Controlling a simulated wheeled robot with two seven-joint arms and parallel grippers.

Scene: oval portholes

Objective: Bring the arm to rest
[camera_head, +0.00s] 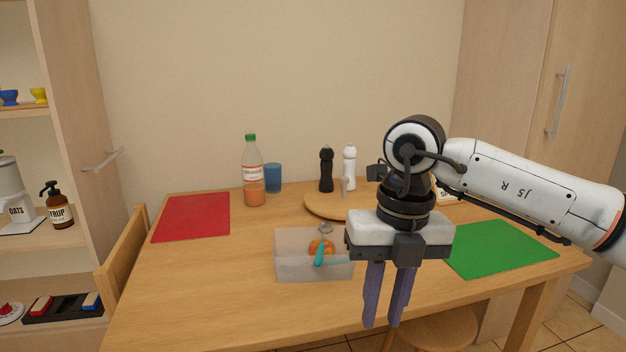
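My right arm (530,190) comes in from the right side of the view. Its gripper (382,315) hangs down with two purple fingers pointing at the floor, in front of the table's right half. The fingers stand apart with a narrow gap and nothing shows between them. My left gripper is not in view.
The wooden table (200,290) carries a translucent bin (300,268) with an orange item inside, left of the gripper. A red mat (193,216), bottle (253,175), blue cup (273,177), round board (320,207), two mills and a green mat (500,250) lie around. A stool (440,332) stands below.

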